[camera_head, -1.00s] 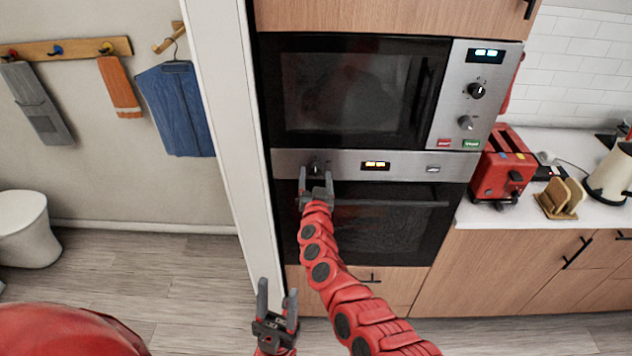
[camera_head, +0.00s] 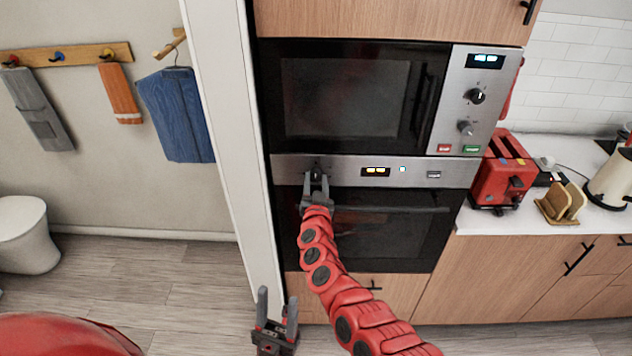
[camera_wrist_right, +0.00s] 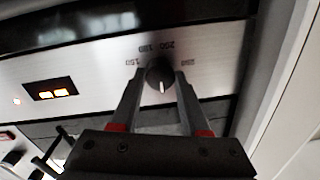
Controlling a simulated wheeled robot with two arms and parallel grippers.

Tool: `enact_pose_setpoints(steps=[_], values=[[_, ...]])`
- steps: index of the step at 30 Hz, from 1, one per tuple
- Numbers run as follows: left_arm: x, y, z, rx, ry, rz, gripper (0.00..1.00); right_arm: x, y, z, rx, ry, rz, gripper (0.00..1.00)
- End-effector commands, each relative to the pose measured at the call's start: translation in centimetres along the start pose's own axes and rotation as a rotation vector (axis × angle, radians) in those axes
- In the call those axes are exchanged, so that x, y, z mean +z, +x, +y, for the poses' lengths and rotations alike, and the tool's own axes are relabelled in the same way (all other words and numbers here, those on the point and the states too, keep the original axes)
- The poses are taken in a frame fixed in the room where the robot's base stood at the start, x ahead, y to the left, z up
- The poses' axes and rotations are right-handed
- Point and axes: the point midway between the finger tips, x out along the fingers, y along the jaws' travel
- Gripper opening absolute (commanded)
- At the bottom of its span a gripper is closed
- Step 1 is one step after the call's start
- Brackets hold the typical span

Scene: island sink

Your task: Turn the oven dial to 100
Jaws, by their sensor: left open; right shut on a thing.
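The oven dial (camera_wrist_right: 160,75) is a dark round knob on the steel oven panel, with printed numbers around part of it. Its white mark points toward the bottom of the right wrist view; the numbers I can see lie along the upper side there, and their small print is hard to read. My right gripper (camera_head: 316,178) is shut on the dial, one finger on each side, and partly hides it in the head view. My left gripper (camera_head: 278,300) is open and empty, low in front of the oven and apart from it.
The oven display (camera_head: 376,171) is lit, with a small light (camera_head: 402,169) beside it. A microwave (camera_head: 345,98) sits above the oven door (camera_head: 390,230). A white wall edge (camera_head: 235,150) stands close on the left. A red toaster (camera_head: 503,172) is on the counter at right.

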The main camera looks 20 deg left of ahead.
Motion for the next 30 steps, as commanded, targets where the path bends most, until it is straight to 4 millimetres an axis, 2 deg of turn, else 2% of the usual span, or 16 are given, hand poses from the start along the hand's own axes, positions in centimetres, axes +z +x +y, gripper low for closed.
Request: enact_pose_setpoints(steps=[11, 30], values=[[0.1, -0.7, 0.0, 0.000, 0.000, 0.000, 0.50, 0.1, 0.0, 0.0, -0.001, 0.095, 0.006, 0.00], [0.7, -4.0, 0.2, 0.000, 0.000, 0.000, 0.50, 0.2, 0.0, 0.1, -0.007, 0.656, 0.032, 0.00]])
